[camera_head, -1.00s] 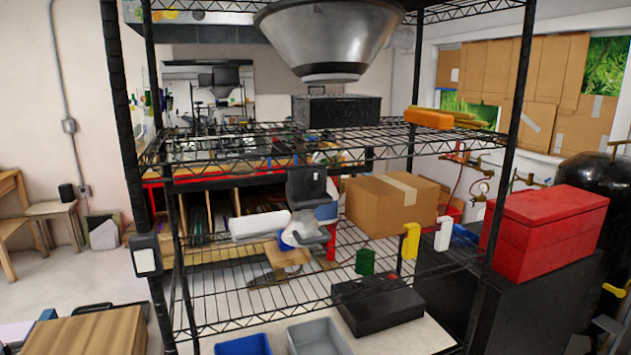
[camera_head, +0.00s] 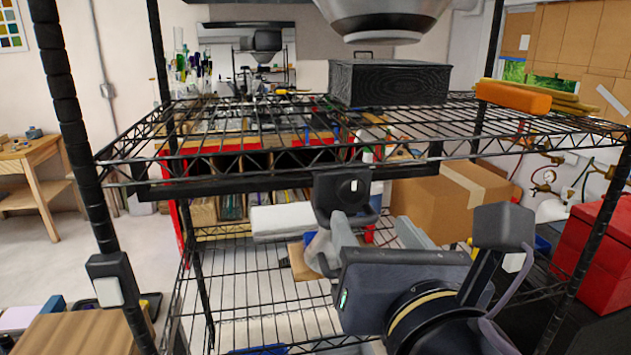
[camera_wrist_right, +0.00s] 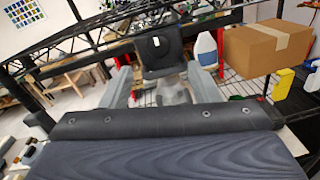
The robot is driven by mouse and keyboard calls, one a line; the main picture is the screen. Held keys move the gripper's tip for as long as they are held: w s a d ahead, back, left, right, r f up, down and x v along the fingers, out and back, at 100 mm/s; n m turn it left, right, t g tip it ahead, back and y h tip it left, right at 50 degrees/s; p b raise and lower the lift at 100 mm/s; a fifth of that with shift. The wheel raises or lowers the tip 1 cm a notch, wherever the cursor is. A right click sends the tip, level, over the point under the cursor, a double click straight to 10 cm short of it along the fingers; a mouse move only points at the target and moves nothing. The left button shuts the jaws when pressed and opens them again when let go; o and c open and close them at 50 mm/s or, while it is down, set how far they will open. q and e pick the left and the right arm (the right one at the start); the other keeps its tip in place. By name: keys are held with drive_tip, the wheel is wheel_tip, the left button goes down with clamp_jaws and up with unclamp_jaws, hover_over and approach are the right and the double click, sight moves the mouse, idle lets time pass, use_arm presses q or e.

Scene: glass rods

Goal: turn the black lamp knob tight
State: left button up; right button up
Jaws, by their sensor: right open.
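A black clamp-like piece (camera_head: 343,190) with a small pale mark hangs at the front rail of the wire shelf; a paler grey part (camera_head: 322,252) lies below it. I cannot tell which part is the knob. My right gripper (camera_head: 370,218) is open in front of this piece, its grey fingers pointing away from me, partly hiding the lower part. In the right wrist view the black piece (camera_wrist_right: 160,50) stands between and beyond the two open fingers (camera_wrist_right: 160,75), with nothing visibly gripped. The big metal lamp shade (camera_head: 385,15) is above. My left gripper is not in view.
The wire shelf (camera_head: 250,140) crosses just above my right gripper, with black posts (camera_head: 75,150) at its corners. A black box (camera_head: 388,82) and an orange block (camera_head: 512,97) sit on it. A cardboard box (camera_head: 430,205) and a red case (camera_head: 597,260) stand to the right.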

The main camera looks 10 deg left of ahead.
sight(352, 194)
drive_tip(key=x, duration=0.3)
drive_tip(key=p+x, duration=0.1)
drive_tip(key=x, duration=0.3)
drive_tip(key=shift+w+a+r, duration=0.2)
drive_tip(key=shift+w, duration=0.05)
drive_tip(key=shift+c, duration=0.3)
drive_tip(key=c, duration=0.9)
